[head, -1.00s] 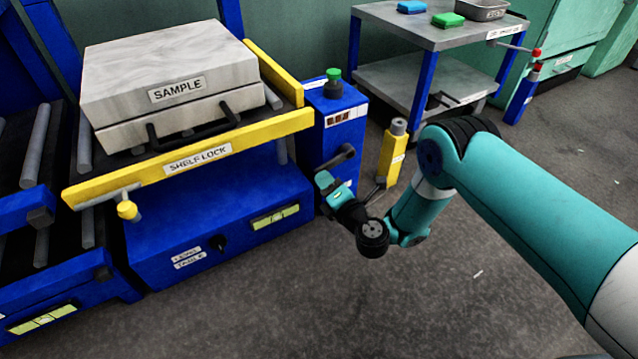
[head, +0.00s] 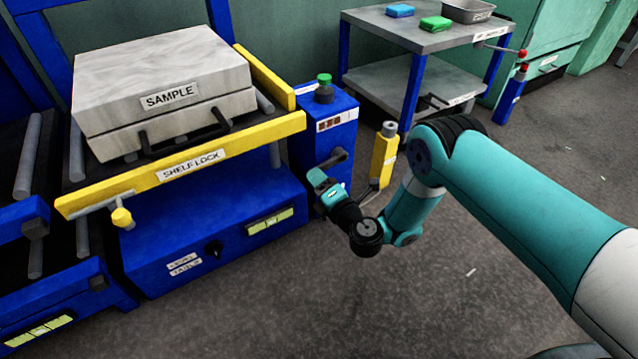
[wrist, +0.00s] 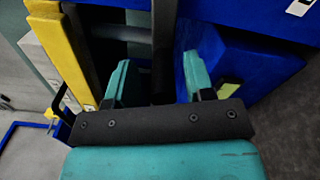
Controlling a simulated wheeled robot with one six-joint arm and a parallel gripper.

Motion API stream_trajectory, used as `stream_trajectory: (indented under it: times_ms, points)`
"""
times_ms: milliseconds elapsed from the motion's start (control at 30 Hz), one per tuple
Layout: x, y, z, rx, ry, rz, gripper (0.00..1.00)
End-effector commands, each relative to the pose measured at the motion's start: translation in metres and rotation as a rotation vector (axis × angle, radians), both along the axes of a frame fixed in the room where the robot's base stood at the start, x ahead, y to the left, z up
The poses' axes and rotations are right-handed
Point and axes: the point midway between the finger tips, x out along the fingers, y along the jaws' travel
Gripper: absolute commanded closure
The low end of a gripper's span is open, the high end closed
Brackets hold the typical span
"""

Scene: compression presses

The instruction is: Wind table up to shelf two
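The lift table (head: 215,220) is a blue box with a yellow bar marked SHELF LOCK (head: 190,165) above its front edge. A grey SAMPLE case (head: 165,85) with a dark handle lies on the rollers above it. A blue column (head: 325,135) stands at the table's right, with a dark crank (head: 333,160) on its side. My gripper (head: 316,180) is beside the column, just below the crank. In the wrist view its teal fingers (wrist: 157,85) are apart, with a dark bar (wrist: 163,45) between them and gaps visible on both sides. Whether this bar is the crank's grip I cannot tell.
A yellow post with a grey top (head: 383,155) is behind my arm. A grey cart (head: 425,35) with blue and green blocks and a tray stands at the back. The floor at front is clear.

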Motion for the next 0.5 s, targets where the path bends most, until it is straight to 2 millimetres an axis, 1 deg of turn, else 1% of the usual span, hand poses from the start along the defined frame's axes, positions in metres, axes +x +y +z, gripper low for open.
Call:
stream_trajectory:
  times_ms: [167,500]
  points:
    - [-0.0007,-0.0002,-0.0003,-0.002,0.001,0.0,0.52]
    - [-0.005,-0.0043,0.0058,-0.004,0.003,0.001,0.52]
